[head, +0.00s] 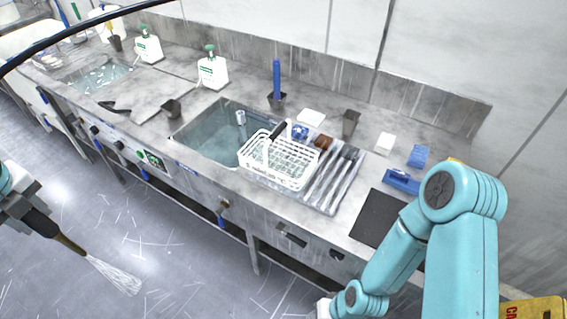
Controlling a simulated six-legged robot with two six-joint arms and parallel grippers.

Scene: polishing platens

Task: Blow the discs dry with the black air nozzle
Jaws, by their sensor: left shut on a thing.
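My left gripper (22,208) is at the left edge, shut on the black air nozzle (55,236), out over the floor in front of the counter. The nozzle points down and to the right, and a pale streaked fan spreads from its tip. A white basket (270,178) sits at the right side of the water-filled sink (205,141); I cannot make out any discs in it. My right arm comes in at the lower right, and its gripper is out of view.
Right of the basket lies a tray of dark tools (335,178), then a black mat (377,218) and blue holders (401,181). The floor before the counter is clear.

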